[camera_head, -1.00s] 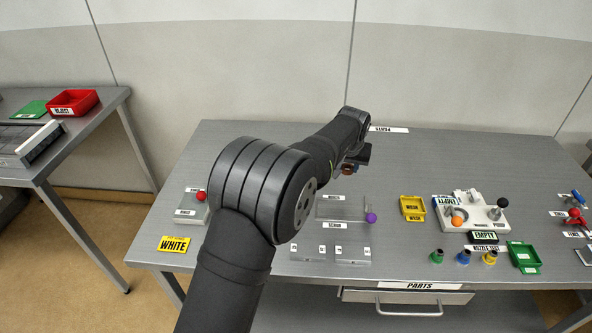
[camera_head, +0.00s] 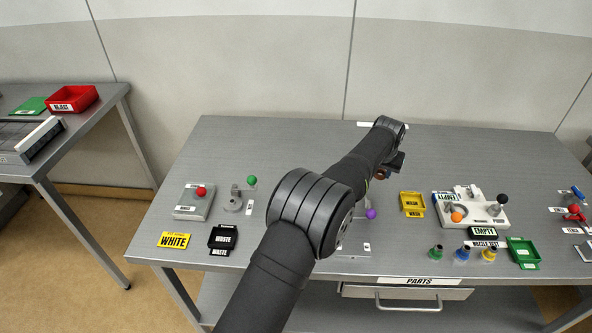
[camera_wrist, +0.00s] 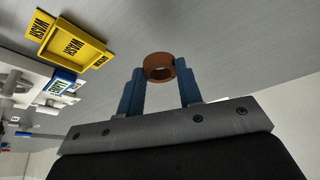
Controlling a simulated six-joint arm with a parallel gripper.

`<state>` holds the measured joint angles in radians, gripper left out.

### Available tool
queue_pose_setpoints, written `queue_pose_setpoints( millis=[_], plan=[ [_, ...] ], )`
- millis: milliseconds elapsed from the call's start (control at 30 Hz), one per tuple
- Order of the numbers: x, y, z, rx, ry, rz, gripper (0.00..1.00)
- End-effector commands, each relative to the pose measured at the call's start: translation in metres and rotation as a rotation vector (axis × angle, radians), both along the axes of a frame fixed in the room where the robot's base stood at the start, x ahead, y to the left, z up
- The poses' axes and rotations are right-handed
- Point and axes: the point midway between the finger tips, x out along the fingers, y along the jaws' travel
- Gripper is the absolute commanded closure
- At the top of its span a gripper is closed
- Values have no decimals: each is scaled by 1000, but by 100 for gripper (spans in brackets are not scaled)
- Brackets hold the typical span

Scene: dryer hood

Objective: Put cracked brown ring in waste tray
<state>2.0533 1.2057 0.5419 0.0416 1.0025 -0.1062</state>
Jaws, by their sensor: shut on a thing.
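My gripper (camera_wrist: 160,78) is shut on a brown ring (camera_wrist: 160,66), held between its two blue fingertips in the wrist view. No crack can be made out at this size. In the head view the brown ring (camera_head: 382,174) is a small spot below the end of my arm, above the back middle of the table. The black waste tray (camera_head: 223,237) stands at the front left of the table, with a white WASTE label. It looks empty and is well to the left of my gripper.
A yellow WASH tray (camera_head: 412,202) is right of my gripper, and shows in the wrist view (camera_wrist: 78,46). A grey block with a red knob (camera_head: 201,191) and a post with a green ball (camera_head: 251,181) stand behind the waste tray. A purple ball (camera_head: 370,213) is near my arm.

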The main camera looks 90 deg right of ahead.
Motion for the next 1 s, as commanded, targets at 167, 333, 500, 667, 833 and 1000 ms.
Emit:
queue_pose_setpoints(
  millis=[167,333,500,667,833,1000],
  plan=[
    [10,-15,-11,0,1,0,88],
    [11,-17,-22,2,0,0,88],
    [11,-16,-47,2,-1,0,88],
    [11,-16,-52,0,1,0,88],
    [11,-16,-52,0,0,0,88],
    [11,-16,-55,0,0,0,54]
  ],
)
